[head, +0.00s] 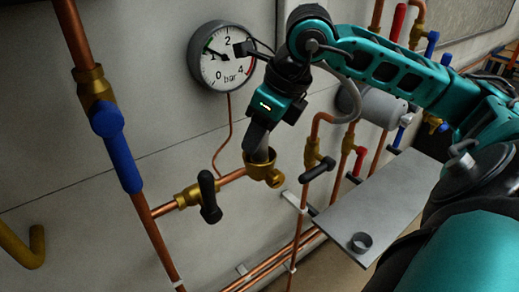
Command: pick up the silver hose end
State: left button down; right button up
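My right gripper (257,138) points down in the middle of the head view, just above a brass fitting (263,170) with an open round mouth. My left gripper is not in view.
A pressure gauge (222,56) hangs on the wall close to my wrist. A black-handled valve (208,195) sits left of the fitting. A grey shelf (385,200) at the right carries a small grey ring (361,242). A blue-handled pipe (118,150) stands at the left.

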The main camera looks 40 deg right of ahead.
grip_shut()
jog(key=shift+r+p, duration=0.3)
jog(key=shift+r, duration=0.5)
notch_tip(320, 180, up, 18)
jog(key=p, duration=0.1)
jog(key=shift+r, duration=0.2)
dwell(0.4)
